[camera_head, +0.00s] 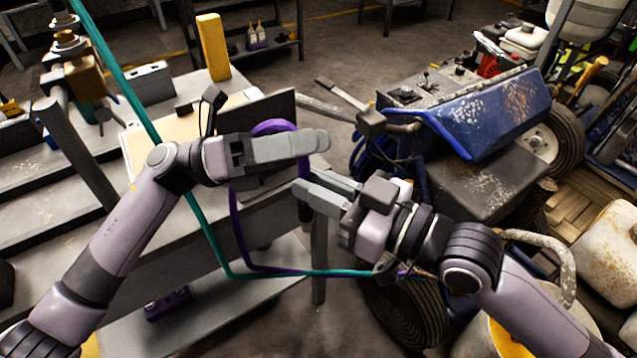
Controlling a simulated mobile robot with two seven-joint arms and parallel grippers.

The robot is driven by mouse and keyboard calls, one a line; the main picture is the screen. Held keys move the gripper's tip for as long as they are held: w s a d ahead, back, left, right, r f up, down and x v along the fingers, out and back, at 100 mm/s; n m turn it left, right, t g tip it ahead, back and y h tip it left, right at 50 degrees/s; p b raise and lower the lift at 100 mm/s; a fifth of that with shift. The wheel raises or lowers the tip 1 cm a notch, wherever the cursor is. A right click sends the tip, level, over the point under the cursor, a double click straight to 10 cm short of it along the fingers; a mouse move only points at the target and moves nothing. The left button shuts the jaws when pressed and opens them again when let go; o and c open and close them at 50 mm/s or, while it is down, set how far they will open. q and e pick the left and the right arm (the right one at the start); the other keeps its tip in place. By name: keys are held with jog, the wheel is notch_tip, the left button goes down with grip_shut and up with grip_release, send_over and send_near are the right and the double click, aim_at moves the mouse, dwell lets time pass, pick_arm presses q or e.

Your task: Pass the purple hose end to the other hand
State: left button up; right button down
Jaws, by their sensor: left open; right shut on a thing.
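The purple hose (236,222) runs up behind my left gripper, loops over its top and comes down to my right fingertips. My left gripper (322,141) is open, a little above and level with the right fingertips, pointing right. The loop passes close behind the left fingers; I cannot tell whether it touches them. Part of the hose is hidden behind the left gripper.
A teal hose (210,235) runs from the top left down and across to the right, beside the purple hose. A grey workbench (185,245) stands at left with a yellow block (213,48). The blue-hooded striper machine (485,115) stands at right.

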pick_arm(q)
jog(key=w+a+f+n+t+y, duration=0.2)
jog(key=a+f+n+t+y, duration=0.55)
jog(key=n, duration=0.85)
jog(key=w+a+f+n+t+y, duration=0.1)
jog(key=a+f+n+t+y, duration=0.25)
jog(key=f+n+t, duration=0.8)
jog(key=s+a+f+n+g+y, duration=0.3)
jog(key=s+a+f+n+y, duration=0.1)
jog(key=s+f+n, duration=0.4)
jog(key=s+a+f+n+g+y, duration=0.3)
jog(key=s+a+f+n+y, duration=0.1)
jog(key=s+f+n, duration=0.3)
jog(key=shift+s+f+n, duration=0.4)
jog(key=shift+f+n, duration=0.55)
jog(key=shift+n, duration=0.2)
jog(key=shift+a, duration=0.1)
